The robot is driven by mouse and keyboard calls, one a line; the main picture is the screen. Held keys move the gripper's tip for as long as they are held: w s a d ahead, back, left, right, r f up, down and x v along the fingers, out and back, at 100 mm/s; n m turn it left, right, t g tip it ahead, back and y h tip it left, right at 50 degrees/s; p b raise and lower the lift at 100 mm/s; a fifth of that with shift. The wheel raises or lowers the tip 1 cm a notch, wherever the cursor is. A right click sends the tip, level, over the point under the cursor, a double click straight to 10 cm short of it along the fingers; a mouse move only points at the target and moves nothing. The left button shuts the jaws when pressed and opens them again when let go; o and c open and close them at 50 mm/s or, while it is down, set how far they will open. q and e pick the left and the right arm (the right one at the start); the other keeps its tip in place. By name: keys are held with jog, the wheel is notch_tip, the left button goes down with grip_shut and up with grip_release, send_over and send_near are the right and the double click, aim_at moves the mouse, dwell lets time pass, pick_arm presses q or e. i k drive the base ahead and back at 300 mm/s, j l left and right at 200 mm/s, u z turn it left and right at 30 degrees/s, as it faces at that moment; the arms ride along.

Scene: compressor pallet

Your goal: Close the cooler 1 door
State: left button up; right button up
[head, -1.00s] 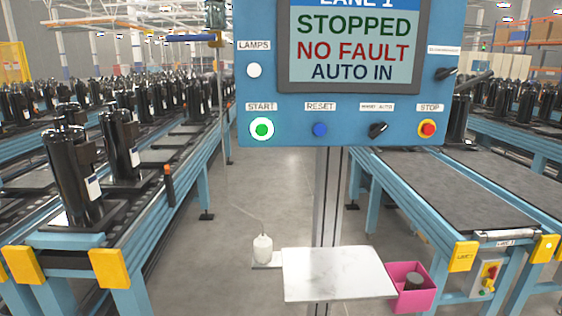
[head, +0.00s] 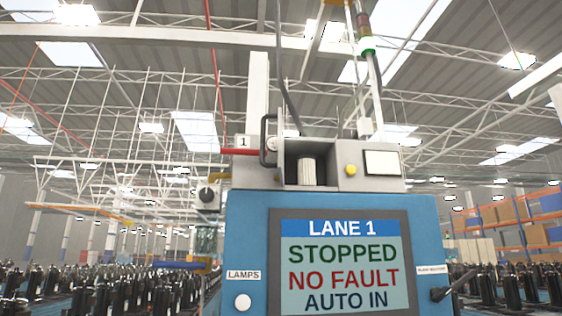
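A dark bent handle (head: 265,140) stands at the left of the opening. Neither of my grippers shows.
The blue control panel (head: 243,220) carries a screen (head: 338,262) reading LANE 1, STOPPED, NO FAULT, AUTO IN. A red pipe (head: 238,151) meets the box from the left. Black compressors (head: 130,290) stand at lower left.

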aim_at(280, 165)
jog(key=i+j+z, duration=0.25)
jog(key=j, duration=0.2)
jog(key=j+z, duration=0.25)
jog(key=j, duration=0.15)
jog(key=j+z, duration=0.3)
jog(key=j, duration=0.2)
jog(key=k+l+z, duration=0.1)
jog(key=k, duration=0.45)
